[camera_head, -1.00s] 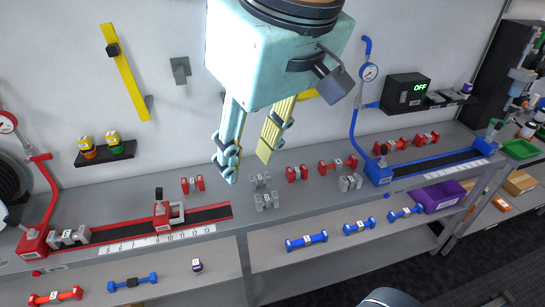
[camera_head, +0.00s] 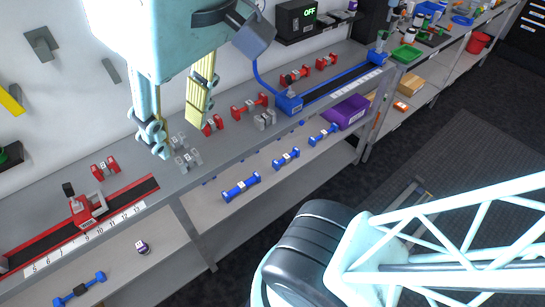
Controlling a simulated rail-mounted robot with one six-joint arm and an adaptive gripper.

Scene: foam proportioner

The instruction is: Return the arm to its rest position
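My gripper (camera_head: 178,134) hangs from the pale teal housing at the upper left of the head view, fingers pointing down. Its two fingers are apart, and I see nothing held between them. The upper arm is cut off by the top edge.
Red dumbbells (camera_head: 249,106), a red rail (camera_head: 120,196) and a blue rail (camera_head: 340,83) lie on the bench. Blue dumbbells (camera_head: 241,187) and a purple bin (camera_head: 346,112) are on the lower shelf. A black OFF box (camera_head: 296,19) is at the wall. Dark floor (camera_head: 470,130) is open at right.

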